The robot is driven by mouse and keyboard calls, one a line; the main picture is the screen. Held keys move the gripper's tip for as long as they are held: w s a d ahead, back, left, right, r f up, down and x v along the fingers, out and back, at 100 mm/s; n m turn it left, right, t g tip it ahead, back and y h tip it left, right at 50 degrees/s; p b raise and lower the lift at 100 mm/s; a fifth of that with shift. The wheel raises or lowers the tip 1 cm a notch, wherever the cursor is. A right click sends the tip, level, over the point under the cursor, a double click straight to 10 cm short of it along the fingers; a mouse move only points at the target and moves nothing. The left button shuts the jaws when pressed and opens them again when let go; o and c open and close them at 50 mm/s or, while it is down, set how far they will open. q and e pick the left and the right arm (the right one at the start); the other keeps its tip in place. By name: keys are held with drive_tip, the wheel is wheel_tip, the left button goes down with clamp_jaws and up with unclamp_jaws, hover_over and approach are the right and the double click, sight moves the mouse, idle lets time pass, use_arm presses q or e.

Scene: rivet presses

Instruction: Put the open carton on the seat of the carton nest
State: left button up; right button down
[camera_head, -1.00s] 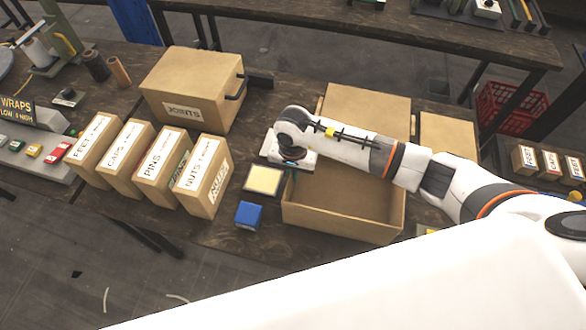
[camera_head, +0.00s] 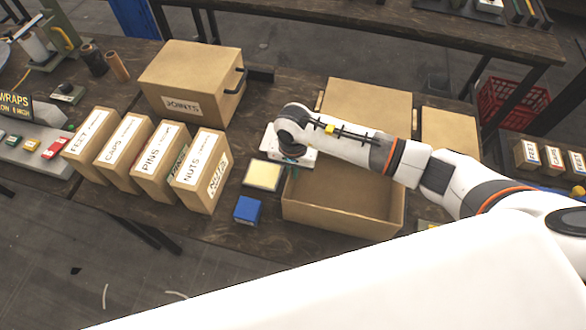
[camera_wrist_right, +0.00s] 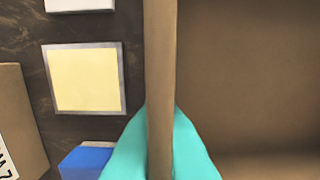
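The open carton (camera_head: 345,222) is a brown, open-topped box on the dark table, right of centre in the head view. My right gripper (camera_wrist_right: 161,125) is at its left wall, with one teal fingertip on each side. Both fingertips appear pressed against the wall, which also shows in the right wrist view (camera_wrist_right: 160,50). In the head view my right wrist and forearm cover part of the carton's far side. I cannot clearly pick out the carton nest. My left gripper is not in view.
A yellow pad in a grey frame (camera_head: 263,175) and a blue block (camera_head: 248,210) lie left of the carton. Upright labelled boxes (camera_head: 200,172) and a JOINTS box (camera_head: 190,80) stand further left. A red crate (camera_head: 510,103) is at right.

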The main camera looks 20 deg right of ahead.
drive_tip(key=shift+f, duration=0.15)
drive_tip(key=c, duration=2.1)
unclamp_jaws()
drive_tip(key=o, duration=0.6)
drive_tip(key=shift+c, duration=0.2)
wheel_tip(320, 180, up, 11)
drive_tip(key=b, duration=0.3)
drive_tip(key=shift+f, duration=0.1)
drive_tip(key=shift+r, duration=0.65)
